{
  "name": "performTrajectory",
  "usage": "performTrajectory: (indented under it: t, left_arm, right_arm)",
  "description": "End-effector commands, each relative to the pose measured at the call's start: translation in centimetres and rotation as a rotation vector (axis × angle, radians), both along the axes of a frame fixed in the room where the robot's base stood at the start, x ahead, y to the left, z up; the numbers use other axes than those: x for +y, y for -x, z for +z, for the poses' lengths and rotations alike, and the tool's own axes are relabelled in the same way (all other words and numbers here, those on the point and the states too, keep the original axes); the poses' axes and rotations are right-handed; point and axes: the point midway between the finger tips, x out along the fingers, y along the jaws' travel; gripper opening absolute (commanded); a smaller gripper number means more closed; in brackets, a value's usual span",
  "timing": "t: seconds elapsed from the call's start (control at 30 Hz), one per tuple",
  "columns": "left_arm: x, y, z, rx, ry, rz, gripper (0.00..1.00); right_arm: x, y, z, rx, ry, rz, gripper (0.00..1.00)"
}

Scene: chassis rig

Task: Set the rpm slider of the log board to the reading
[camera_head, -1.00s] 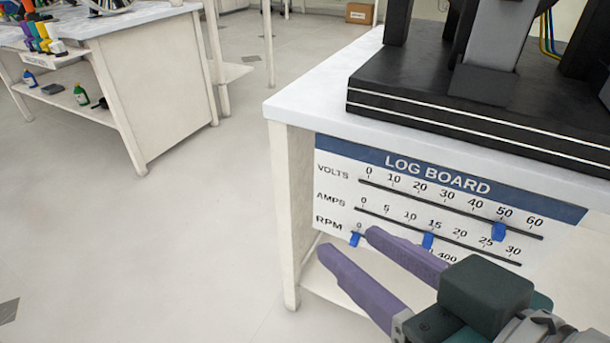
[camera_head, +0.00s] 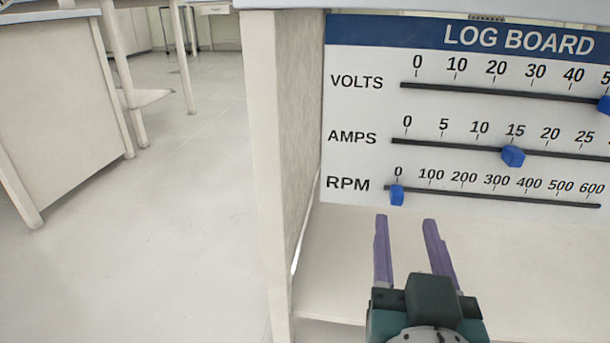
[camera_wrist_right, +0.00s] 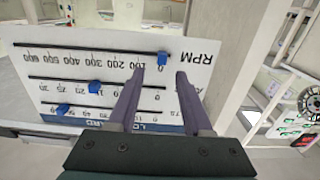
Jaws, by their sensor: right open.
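The log board (camera_head: 352,110) is a white panel with a blue header and three slider rows: VOLTS, AMPS and RPM. The blue rpm slider (camera_head: 397,195) sits at 0, the left end of its track. The amps slider (camera_head: 513,156) is near 15, and the volts slider (camera_head: 604,105) is near 50 at the picture's edge. My right gripper (camera_head: 405,220) is open and empty, its purple fingers just below the rpm row. In the right wrist view, the board appears upside down and the rpm slider (camera_wrist_right: 162,58) lies ahead of the open fingers. My left gripper is not in view.
The board hangs at the front of a white bench whose leg (camera_head: 262,150) stands left of it. A lower shelf (camera_head: 340,260) lies beneath the board. Another bench (camera_head: 55,110) stands at the left, with open floor between.

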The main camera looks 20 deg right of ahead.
Motion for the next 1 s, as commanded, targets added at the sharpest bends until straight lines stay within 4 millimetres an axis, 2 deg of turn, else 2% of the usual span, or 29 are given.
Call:
performTrajectory:
  t: [0.1,0.3,0.43,0.7,1.0]
  left_arm:
    - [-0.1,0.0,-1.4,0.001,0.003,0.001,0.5]
    - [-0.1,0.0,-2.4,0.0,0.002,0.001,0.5]
    - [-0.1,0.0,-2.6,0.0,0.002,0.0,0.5]
    - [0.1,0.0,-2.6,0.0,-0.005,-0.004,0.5]
    - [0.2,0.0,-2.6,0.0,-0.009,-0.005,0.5]
  right_arm:
    - [-1.3,-2.1,-0.3,-0.007,0.001,0.0,0.5]
    - [-2.8,-4.6,-0.2,-0.004,0.0,0.001,0.5]
    - [-3.2,-5.3,-0.1,-0.002,0.0,0.002,0.5]
    - [-3.3,-5.4,0.0,-0.001,0.0,0.002,0.5]
    - [-3.3,-5.4,0.0,-0.001,0.0,0.002,0.16]
